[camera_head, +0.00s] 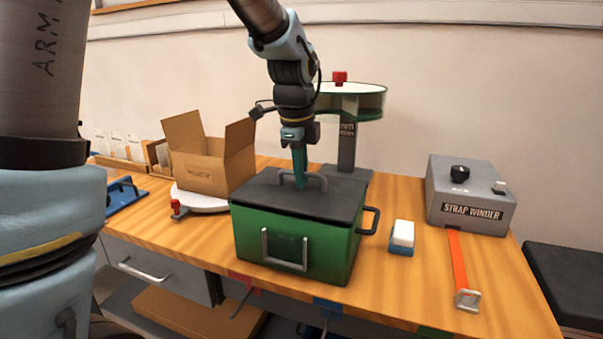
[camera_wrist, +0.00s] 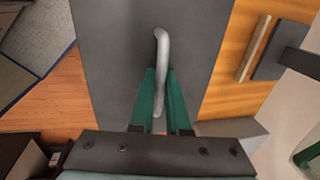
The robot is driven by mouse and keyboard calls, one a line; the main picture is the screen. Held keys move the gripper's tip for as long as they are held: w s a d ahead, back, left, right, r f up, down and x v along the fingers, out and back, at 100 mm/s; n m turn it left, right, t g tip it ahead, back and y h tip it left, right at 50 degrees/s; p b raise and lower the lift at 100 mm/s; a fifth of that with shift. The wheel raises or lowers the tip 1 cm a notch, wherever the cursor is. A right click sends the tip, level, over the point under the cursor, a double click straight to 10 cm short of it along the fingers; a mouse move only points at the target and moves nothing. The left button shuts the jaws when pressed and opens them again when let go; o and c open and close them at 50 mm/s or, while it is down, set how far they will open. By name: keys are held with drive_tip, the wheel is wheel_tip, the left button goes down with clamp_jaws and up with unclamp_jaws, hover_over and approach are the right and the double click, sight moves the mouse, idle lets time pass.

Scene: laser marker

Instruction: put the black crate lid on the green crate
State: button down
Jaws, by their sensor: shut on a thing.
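The green crate (camera_head: 255,235) stands on the wooden bench in the middle of the head view, with a grey handle on its front and a dark handle on its right side. The black crate lid (camera_head: 330,198) lies over the crate's top and appears level with its rim. The lid also fills the middle of the wrist view (camera_wrist: 110,50). My gripper (camera_head: 299,178) points down at the lid, its green fingers shut on the lid's grey handle (camera_wrist: 161,50). Whether a thin gap remains between lid and crate cannot be told.
An open cardboard box (camera_head: 205,172) stands on a white round plate at the left. A green-rimmed round stand (camera_head: 350,105) is behind the crate. A white and blue block (camera_head: 402,236) and a grey strap winder (camera_head: 470,195) with an orange strap are at the right.

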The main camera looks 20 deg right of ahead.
drive_tip(key=c, duration=0.8)
unclamp_jaws()
wheel_tip(320, 180, up, 9)
drive_tip(key=p, duration=0.8)
idle(0.5)
